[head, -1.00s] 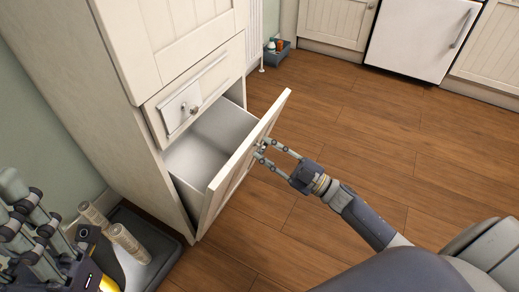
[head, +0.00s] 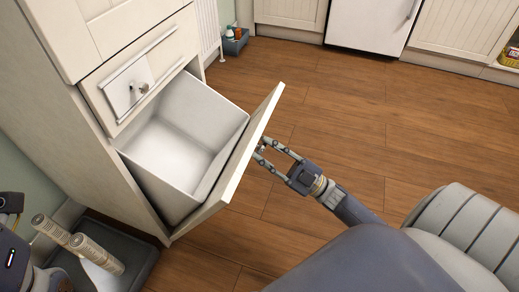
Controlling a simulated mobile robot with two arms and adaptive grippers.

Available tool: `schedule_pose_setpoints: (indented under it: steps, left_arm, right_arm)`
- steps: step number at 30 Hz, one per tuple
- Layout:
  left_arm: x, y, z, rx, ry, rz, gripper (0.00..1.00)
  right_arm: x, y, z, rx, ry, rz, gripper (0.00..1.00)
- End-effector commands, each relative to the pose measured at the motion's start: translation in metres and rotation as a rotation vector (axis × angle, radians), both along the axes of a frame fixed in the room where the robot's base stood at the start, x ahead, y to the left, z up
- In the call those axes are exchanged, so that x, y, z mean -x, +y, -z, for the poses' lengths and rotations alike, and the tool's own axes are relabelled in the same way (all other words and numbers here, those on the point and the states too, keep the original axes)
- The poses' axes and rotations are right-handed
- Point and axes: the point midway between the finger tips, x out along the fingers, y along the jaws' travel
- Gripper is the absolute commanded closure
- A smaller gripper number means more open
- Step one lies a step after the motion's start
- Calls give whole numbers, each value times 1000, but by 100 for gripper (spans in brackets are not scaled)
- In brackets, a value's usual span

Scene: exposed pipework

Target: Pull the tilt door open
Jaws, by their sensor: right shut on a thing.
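The tilt door (head: 236,157) is the cream lower front of the tall cabinet (head: 60,60). It leans outward at the top, well open, and a pale bin (head: 185,140) shows behind it, with nothing seen inside. My right gripper (head: 262,150) is at the outer face of the door, near its upper part, shut on the door's handle, which is mostly hidden by the fingers and the door edge. At the lower left, part of my left arm shows, but its fingers are not in view.
A small blue box (head: 236,42) stands at the back. The wooden floor (head: 340,105) is clear to the right.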

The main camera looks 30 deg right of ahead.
Motion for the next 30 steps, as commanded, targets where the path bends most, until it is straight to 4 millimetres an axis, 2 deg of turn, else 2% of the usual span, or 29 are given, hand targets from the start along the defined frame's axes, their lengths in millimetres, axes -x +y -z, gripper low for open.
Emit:
schedule_pose_setpoints:
  steps: [14,15,17,30]
  left_arm:
    - [1,0,-2,-1,-9,0,60]
    - [1,0,-2,-1,-9,0,60]
    - [1,0,-2,-1,-9,0,60]
    - [0,0,-1,1,-6,-1,60]
  right_arm:
    - [2,-1,2,-5,-7,0,100]
    - [2,-1,2,-5,-6,0,66]
    - [2,-1,2,-5,-6,0,52]
    - [6,-5,6,-5,-3,1,52]
